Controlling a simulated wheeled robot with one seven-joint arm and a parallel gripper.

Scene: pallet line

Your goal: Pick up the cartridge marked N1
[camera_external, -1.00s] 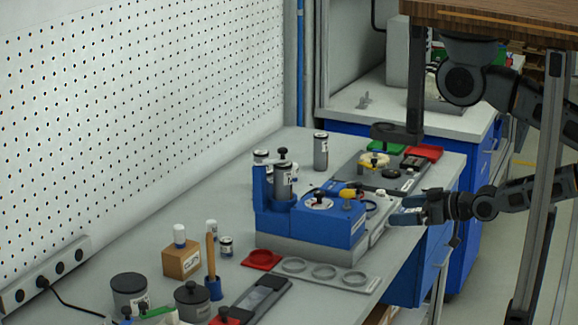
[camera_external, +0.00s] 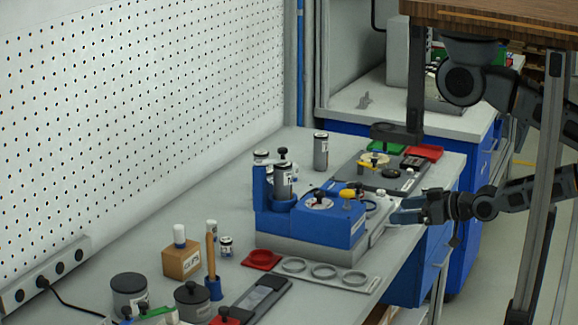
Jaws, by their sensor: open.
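Several grey cylinders with white labels could be cartridges, but I cannot read N1 on any of them. One cylinder (camera_external: 321,153) stands alone on the bench behind the blue device. A third cylinder (camera_external: 261,156) shows partly behind that holder. My gripper (camera_external: 400,212) is open and empty at the right of the blue device, over the bench's front edge, apart from all the cylinders.
A grey plate with rings (camera_external: 325,271) and a red dish (camera_external: 261,259) lie in front of the device. Green (camera_external: 386,147) and red (camera_external: 424,152) trays lie behind it. A cardboard-coloured block (camera_external: 181,260) and dark pots (camera_external: 130,292) stand at the near left. A pegboard wall borders the bench.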

